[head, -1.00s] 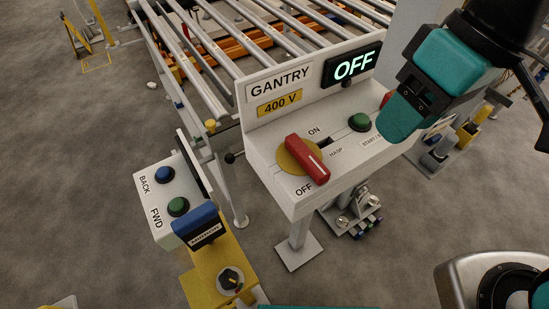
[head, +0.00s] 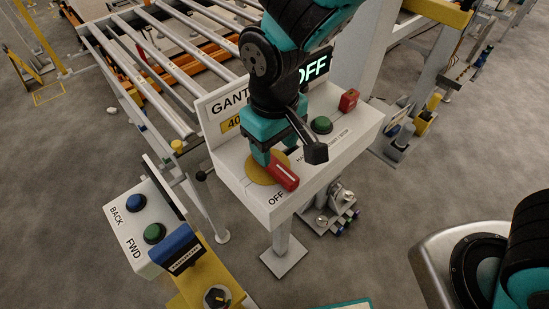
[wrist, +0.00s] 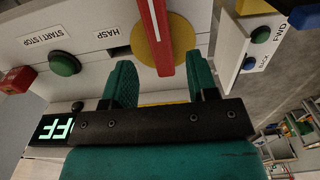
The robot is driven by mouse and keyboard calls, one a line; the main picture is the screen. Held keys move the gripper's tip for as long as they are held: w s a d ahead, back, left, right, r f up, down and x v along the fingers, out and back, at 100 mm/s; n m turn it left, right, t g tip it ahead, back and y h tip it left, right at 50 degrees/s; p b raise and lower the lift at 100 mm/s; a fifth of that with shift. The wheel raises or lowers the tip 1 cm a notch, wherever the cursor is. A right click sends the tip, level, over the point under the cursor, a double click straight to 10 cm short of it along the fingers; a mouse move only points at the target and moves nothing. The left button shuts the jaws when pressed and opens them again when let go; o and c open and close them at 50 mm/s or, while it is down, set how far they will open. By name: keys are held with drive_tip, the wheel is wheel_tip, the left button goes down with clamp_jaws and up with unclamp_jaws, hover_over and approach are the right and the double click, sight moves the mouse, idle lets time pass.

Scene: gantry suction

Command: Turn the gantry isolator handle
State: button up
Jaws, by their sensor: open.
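The isolator handle (head: 284,176) is a red bar with a white line on a round yellow plate (head: 258,172), on the white gantry box (head: 232,176). Its marked end points toward the OFF label. The lit display (head: 314,68) reads OFF. My gripper (head: 272,150) is above the handle, pointing down at it. In the wrist view, the red handle (wrist: 158,35) lies between my two teal fingers (wrist: 150,85), with a gap on each side. My gripper is open and holds nothing. My wrist hides the ON label in the head view.
A green button (head: 321,125) and a red block (head: 349,100) sit on the box, right of the handle. A BACK/FWD pedestal (head: 135,250) stands at left with a blue padlock-like block (head: 180,248). Rollers (head: 160,65) lie behind. Grey floor is open at left.

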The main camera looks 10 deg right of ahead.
sight(274, 163)
drive_tip(key=shift+f, duration=2.7)
clamp_jaws()
